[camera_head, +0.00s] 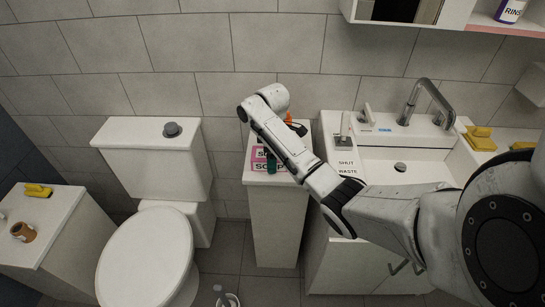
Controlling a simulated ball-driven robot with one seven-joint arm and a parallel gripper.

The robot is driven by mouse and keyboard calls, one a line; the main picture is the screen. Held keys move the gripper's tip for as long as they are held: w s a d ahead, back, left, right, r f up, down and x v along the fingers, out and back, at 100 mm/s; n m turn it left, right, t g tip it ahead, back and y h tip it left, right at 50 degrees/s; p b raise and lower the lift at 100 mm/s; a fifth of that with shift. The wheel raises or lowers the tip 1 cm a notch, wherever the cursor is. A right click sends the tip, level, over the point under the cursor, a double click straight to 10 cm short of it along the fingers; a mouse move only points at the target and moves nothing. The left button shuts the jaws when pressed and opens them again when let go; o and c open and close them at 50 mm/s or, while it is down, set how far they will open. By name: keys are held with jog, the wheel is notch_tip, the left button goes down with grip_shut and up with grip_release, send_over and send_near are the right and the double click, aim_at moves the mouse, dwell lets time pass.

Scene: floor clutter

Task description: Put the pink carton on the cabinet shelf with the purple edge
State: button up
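A pink carton-like thing with black and white lettering (257,165) stands on the narrow white stand (275,215) between toilet and sink. My arm crosses in front of it and hides part of it, so its full shape cannot be told. A white wall cabinet shelf (490,23) at the top right has a salmon-pink front edge; no purple edge shows. My arm reaches in from the right and bends over the stand. My gripper's fingers are not clear; the forearm seems to hide them, with a small dark part showing at its right side.
A dark green object (270,161) and an orange one (290,119) show around my forearm. A bottle (511,10) stands on the shelf. Yellow objects (480,138) lie right of the basin. The toilet (148,255) stands left; a low white cabinet (60,233) is beside it.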

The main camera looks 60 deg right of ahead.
notch_tip(320, 180, up, 10)
jog(key=p, duration=0.3)
jog(key=shift+f, duration=0.2)
jog(key=shift+r+p, duration=0.8)
jog(key=shift+p, duration=0.25)
